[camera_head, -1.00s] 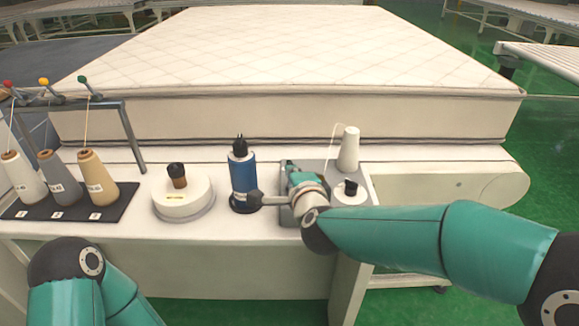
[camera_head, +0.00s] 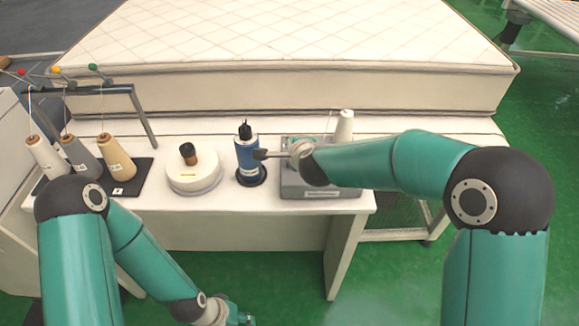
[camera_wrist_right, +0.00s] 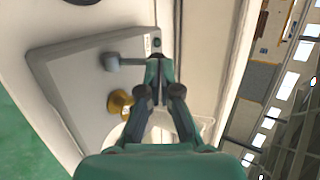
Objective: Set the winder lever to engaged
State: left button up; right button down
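The winder's grey base (camera_head: 318,192) stands at the right end of the white table in the head view, partly covered by my right arm. In the right wrist view the base (camera_wrist_right: 75,85) carries a grey lever (camera_wrist_right: 132,64) with a round grey end on the left. Beside it is a brass-coloured knob (camera_wrist_right: 118,103). My right gripper (camera_wrist_right: 157,64) is over the base, fingertips together at the lever's right end; whether they grip it is unclear. In the head view my wrist hides these fingers. My left gripper (camera_head: 240,318) is low in front of the table, partly cut off.
A blue spool (camera_head: 247,157) stands just left of the winder, with a white round unit (camera_head: 193,175) further left. Several thread cones stand on a black mat (camera_head: 130,182). A white cone (camera_head: 344,126) is behind my right arm. The mattress (camera_head: 300,85) lies behind.

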dwell(0.4)
jog(key=shift+r, duration=0.15)
jog(key=shift+s+r, duration=0.2)
jog(key=p+v, duration=0.1)
jog(key=v, duration=1.2)
jog(key=shift+w+r, duration=0.25)
jog(key=shift+r, duration=0.15)
jog(key=shift+d, duration=0.1)
